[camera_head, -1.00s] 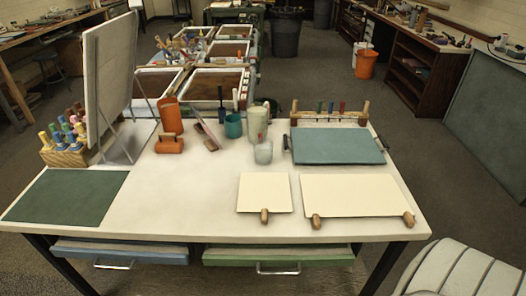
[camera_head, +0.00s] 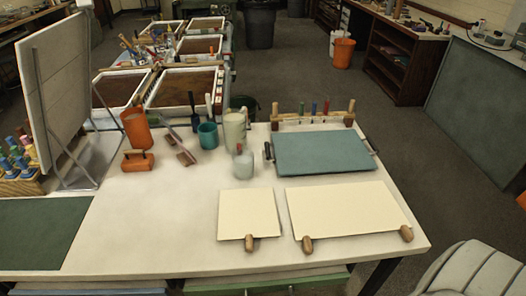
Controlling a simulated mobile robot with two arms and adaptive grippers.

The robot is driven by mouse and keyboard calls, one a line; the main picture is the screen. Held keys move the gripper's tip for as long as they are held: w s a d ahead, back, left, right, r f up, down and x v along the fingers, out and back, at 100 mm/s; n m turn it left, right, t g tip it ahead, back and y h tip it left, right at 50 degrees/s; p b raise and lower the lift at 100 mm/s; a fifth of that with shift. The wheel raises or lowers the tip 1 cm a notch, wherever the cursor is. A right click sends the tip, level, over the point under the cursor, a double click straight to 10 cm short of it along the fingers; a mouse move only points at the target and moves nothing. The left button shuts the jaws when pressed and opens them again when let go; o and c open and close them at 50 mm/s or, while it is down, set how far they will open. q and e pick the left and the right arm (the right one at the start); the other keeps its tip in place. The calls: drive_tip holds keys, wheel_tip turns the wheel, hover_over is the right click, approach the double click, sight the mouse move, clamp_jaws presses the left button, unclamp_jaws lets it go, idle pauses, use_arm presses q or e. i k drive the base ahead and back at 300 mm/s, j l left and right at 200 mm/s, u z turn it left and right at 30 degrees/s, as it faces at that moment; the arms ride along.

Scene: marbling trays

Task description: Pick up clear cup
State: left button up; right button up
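The clear cup (camera_head: 243,165) is a small, whitish see-through cup standing upright on the white table (camera_head: 150,222). It stands just in front of a taller pale translucent container (camera_head: 234,130) and left of the blue-green tray (camera_head: 322,153). A thin dark and red stick-like shape shows at its upper edge; I cannot tell whether it is in the cup or behind it. Neither of my grippers is in view.
A teal cup (camera_head: 208,136), an orange container (camera_head: 136,128) and an orange block with a handle (camera_head: 138,161) stand left of the cup. Cream sheets (camera_head: 248,211) with wooden knobs lie in front. An upright board (camera_head: 56,82) stands at the left.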

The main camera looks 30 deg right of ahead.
sight(242, 159)
drive_tip(key=i+l+z, duration=0.2)
drive_tip(key=i+z, duration=0.65)
drive_tip(key=i, duration=0.15)
